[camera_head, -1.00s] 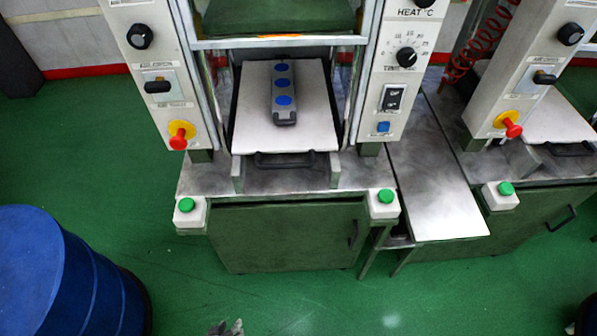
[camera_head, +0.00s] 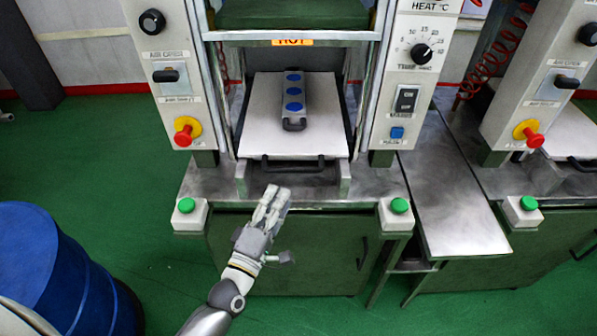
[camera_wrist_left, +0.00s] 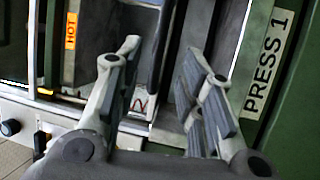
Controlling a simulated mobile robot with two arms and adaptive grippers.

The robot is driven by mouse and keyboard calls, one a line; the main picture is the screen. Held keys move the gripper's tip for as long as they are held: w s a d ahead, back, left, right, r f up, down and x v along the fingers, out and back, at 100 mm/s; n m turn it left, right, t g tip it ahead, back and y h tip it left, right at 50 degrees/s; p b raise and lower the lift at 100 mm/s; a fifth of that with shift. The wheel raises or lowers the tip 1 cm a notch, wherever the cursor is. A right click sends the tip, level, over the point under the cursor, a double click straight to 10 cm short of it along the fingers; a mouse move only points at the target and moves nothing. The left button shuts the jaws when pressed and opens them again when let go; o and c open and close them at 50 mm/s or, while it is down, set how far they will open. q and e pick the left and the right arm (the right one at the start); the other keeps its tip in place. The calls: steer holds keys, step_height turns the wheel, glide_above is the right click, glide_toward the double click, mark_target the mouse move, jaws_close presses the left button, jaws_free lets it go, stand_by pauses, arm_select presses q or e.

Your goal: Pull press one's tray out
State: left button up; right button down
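Press one's tray (camera_head: 262,115) is a white plate inside the press opening, with a dark handle (camera_head: 293,162) along its front edge. A grey mould (camera_head: 294,108) with blue round spots lies on it. My left gripper (camera_head: 272,204) is in front of the press, below and slightly left of the handle in the head view, apart from it. In the left wrist view its fingers (camera_wrist_left: 160,60) are spread with nothing held between them. A "PRESS 1" label (camera_wrist_left: 268,62) shows beside them. My right gripper is out of view.
Green buttons on white boxes (camera_head: 187,210) (camera_head: 399,210) flank the press table's front edge. A metal side table (camera_head: 455,210) and a second press (camera_head: 535,75) stand to the right. A blue barrel (camera_head: 70,270) stands at lower left. Green floor between is clear.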

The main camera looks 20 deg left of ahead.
mark_target(293, 170)
arm_select(q)
steer(key=p+x, duration=0.1)
steer(key=x, duration=0.9)
steer(key=shift+f, duration=0.1)
steer(key=shift+s, duration=0.1)
jaws_close()
